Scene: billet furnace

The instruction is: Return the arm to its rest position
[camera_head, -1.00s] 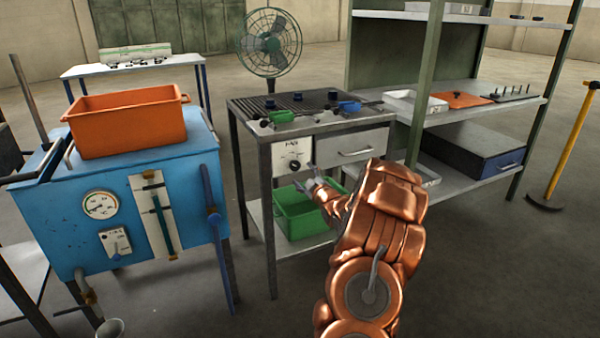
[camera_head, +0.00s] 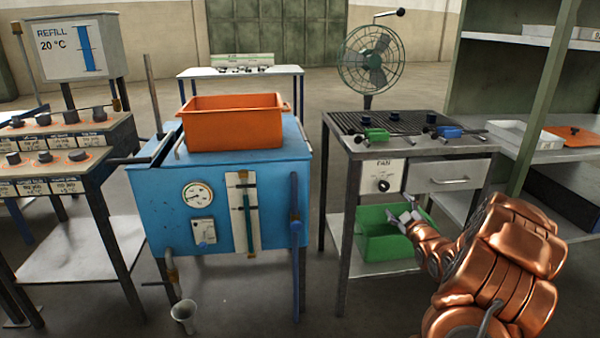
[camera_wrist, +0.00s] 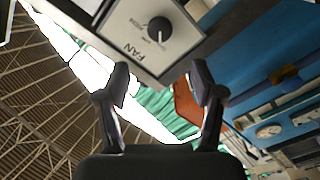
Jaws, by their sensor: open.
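My copper-coloured arm reaches in from the lower right of the head view. My gripper (camera_head: 404,217) is at its end, in front of the workbench (camera_head: 340,190) and below the fan control panel (camera_head: 386,177). In the wrist view my gripper (camera_wrist: 160,85) shows two dark fingers spread apart with nothing between them. The fan panel with its black knob (camera_wrist: 159,29) lies beyond the fingertips in that view. The gripper appears apart from the panel. A green bin (camera_head: 375,240) on the lower shelf is behind the gripper and partly hidden by it.
A blue tank (camera_head: 270,185) with an orange bin (camera_head: 235,125) on top stands left of the workbench. A control console (camera_head: 60,155) is at far left. A shelf rack (camera_head: 525,90) stands at right, close to my arm.

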